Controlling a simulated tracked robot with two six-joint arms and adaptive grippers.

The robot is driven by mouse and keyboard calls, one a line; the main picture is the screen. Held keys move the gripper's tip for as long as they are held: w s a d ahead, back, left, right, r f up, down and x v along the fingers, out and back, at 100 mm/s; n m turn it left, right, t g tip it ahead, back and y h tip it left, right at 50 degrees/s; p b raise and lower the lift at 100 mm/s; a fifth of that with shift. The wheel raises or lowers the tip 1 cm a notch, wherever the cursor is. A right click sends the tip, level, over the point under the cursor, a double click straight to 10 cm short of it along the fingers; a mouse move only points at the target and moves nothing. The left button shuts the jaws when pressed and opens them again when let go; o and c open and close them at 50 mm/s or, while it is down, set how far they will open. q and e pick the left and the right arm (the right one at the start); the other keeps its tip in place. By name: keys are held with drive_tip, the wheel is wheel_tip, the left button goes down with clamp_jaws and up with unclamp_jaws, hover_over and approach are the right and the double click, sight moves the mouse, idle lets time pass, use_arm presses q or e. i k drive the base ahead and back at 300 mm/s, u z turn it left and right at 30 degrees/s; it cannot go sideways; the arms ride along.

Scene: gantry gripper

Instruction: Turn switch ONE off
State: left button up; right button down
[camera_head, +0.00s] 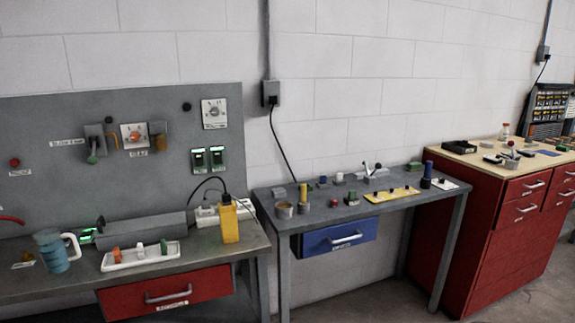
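Two small switches with lit green parts sit side by side on the grey upright panel (60,120), the left switch (199,160) and the right switch (217,158). Each has a pale label area too small to read, so I cannot tell which is switch ONE. Their lever positions are also too small to make out. Neither of my grippers is in view.
Above the switches is a white dial plate (214,113). Below, the left bench holds a power strip (207,215), a yellow device (229,222), a white tray (118,262) and a blue jug (52,252). The space directly before the switches looks clear.

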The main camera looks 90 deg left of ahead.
sight(199, 157)
drive_tip(key=z, duration=1.5)
drive_tip(key=i, duration=0.15)
drive_tip(key=u, duration=3.3)
drive_tip(key=i, duration=0.3)
drive_tip(key=u, duration=2.15)
drive_tip(key=k, duration=0.65)
drive_tip(key=u, duration=0.45)
drive_tip(key=i, duration=1.65)
drive_tip(key=z, duration=0.45)
